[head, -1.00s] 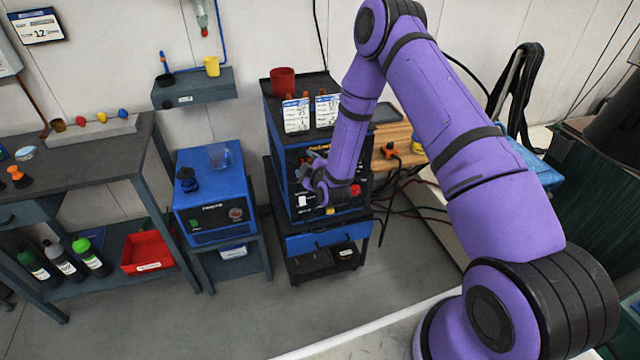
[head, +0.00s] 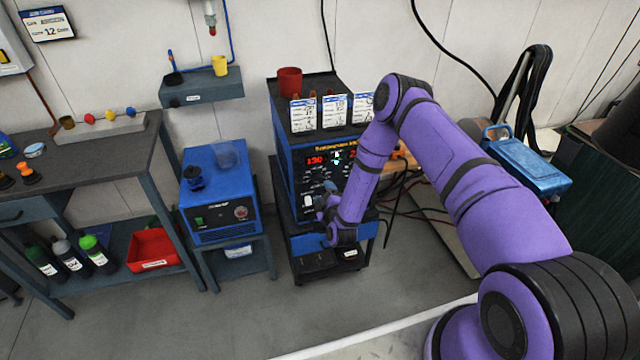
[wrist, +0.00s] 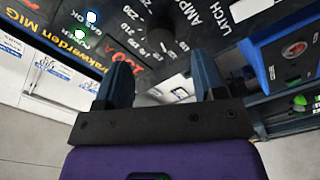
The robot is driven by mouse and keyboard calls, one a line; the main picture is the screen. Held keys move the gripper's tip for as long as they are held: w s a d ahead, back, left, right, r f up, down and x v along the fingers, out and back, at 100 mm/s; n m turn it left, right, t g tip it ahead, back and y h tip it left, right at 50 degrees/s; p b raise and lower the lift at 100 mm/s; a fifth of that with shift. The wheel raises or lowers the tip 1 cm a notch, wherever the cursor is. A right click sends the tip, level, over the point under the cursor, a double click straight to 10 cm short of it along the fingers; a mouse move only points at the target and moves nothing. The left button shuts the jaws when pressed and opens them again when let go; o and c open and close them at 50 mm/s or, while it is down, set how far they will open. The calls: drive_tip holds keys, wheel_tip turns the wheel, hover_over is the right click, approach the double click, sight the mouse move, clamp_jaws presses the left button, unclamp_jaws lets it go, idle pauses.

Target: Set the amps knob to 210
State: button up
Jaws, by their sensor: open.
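The blue welder (head: 285,165) has a black front panel with a lit red display (head: 315,160) that appears to read 130. In the wrist view the panel is tilted, with an AMPS label (wrist: 195,12) and a number scale including 210 and 230. A dark round shape at the scale, apparently the amps knob (wrist: 160,22), lies beyond my fingertips; its pointer cannot be read. My gripper (wrist: 161,65) is open and empty, its two fingers apart in front of the panel. In the head view my gripper (head: 328,203) is at the panel's lower part, partly hidden by my wrist.
A smaller blue machine (head: 218,195) stands on a stand to the left. White cards (head: 334,110) and a red cup (head: 290,80) are on the welder's top. Cables (head: 405,190) run at its right. The floor in front is clear.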

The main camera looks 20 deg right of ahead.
sight(319, 181)
drive_tip(key=shift+w, duration=2.8)
drive_tip(key=c, duration=0.9)
